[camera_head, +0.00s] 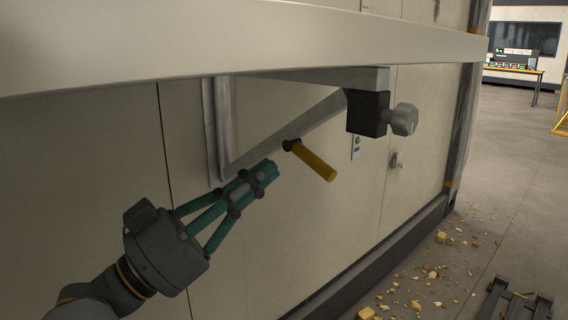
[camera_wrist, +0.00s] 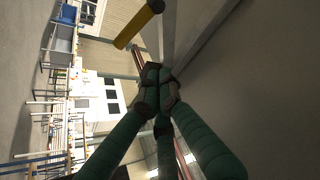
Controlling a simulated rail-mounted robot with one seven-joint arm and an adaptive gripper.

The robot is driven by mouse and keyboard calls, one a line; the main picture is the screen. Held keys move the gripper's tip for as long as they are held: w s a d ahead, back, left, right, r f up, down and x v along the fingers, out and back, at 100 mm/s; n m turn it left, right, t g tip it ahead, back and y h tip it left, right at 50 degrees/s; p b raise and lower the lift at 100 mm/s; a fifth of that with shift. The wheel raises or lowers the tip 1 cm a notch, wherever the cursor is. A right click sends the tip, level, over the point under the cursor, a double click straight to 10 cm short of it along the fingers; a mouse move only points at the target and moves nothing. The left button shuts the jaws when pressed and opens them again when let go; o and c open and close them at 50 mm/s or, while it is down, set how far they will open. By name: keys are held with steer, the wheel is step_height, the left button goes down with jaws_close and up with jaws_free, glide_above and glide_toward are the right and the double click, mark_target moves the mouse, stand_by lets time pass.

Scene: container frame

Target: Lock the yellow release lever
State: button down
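The yellow release lever (camera_head: 316,163) sticks out from a dark pivot on a grey bracket, pointing down and right in the head view. In the wrist view the lever (camera_wrist: 136,27) shows at the top, beyond my fingertips. My gripper (camera_head: 264,171) has teal fingers with their tips drawn together. It is just left of the lever's pivot end, a little below it, and looks apart from it. Nothing shows between the fingers. In the wrist view the fingertips (camera_wrist: 156,78) also meet, close to the grey frame.
A thick pale beam (camera_head: 240,42) crosses above my gripper. A black block with a grey knob (camera_head: 404,119) hangs right of the lever. The cabinet wall (camera_head: 290,235) stands close behind. Yellow debris (camera_head: 430,272) and a dark pallet (camera_head: 512,303) lie on the floor at right.

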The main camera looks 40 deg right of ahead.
step_height(320, 180, up, 5)
steer(key=p, duration=0.5)
glide_above(306, 160)
steer(key=s+a, duration=0.2)
steer(key=s, duration=0.2)
steer(key=f, duration=0.1)
steer(key=w+f+b, duration=0.1)
steer(key=f+b, duration=0.1)
steer(key=shift+w+f, duration=0.1)
steer(key=shift+w, duration=0.25)
steer(key=shift+w+d+f, duration=0.1)
steer(key=shift+w+f, duration=0.1)
steer(key=shift+f, duration=0.3)
steer(key=shift+d+f+m+b, duration=0.15)
steer(key=shift+f+m+b, duration=0.2)
steer(key=shift+b, duration=0.4)
steer(key=shift+a+r, duration=0.15)
steer(key=shift+a, duration=0.05)
steer(key=shift+d+m+g+b, duration=0.1)
steer(key=shift+m+g+b, duration=0.25)
steer(key=shift+g, duration=0.05)
